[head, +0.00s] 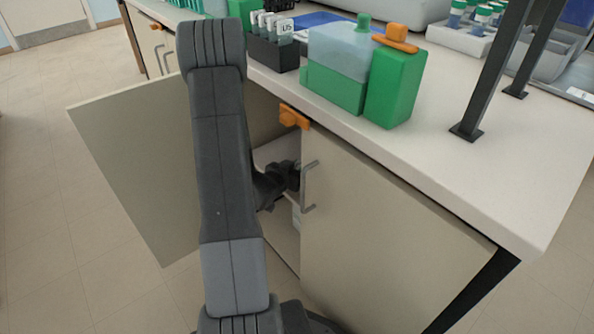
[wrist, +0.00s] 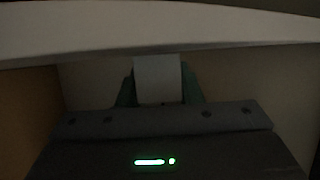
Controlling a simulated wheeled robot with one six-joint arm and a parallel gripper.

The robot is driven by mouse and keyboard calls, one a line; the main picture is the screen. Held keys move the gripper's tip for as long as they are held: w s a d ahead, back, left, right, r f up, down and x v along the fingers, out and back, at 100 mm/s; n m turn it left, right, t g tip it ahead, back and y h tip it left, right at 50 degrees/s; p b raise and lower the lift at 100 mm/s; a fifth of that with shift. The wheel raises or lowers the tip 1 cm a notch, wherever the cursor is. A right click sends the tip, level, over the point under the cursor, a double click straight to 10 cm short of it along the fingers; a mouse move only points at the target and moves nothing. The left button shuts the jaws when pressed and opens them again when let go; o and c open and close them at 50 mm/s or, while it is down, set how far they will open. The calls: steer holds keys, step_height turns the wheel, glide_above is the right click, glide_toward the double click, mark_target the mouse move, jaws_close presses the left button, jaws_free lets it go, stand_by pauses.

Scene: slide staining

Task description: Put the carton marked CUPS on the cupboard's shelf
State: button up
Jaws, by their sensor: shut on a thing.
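In the wrist view, my gripper (wrist: 158,92) is shut on a small pale carton (wrist: 158,72), with a green finger at each side of it. No CUPS mark can be read on its dark near face. A pale board (wrist: 160,32), which looks like the cupboard's shelf, crosses the view just above the carton; I cannot tell whether they touch. In the head view, my arm reaches into the open cupboard, and my wrist (head: 280,182) is in the opening beside the closed door's handle. My fingers and the carton are hidden there. A pale shelf surface (head: 277,150) shows behind the wrist.
The left cupboard door (head: 135,165) stands wide open. The right door (head: 375,220) is shut, with a metal handle (head: 308,187) close to my wrist. Orange latch (head: 293,117) sits at the top. A green bottle (head: 395,85) and slide rack (head: 273,50) stand on the counter (head: 470,160).

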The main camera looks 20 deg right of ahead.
steer(key=shift+f, duration=0.1)
steer(key=shift+f+b, duration=0.15)
steer(key=shift+b, duration=0.15)
steer(key=o, duration=1)
steer(key=shift+r+p, duration=0.3)
steer(key=shift+p, duration=0.05)
steer(key=p+v, duration=0.2)
steer(key=v, duration=1)
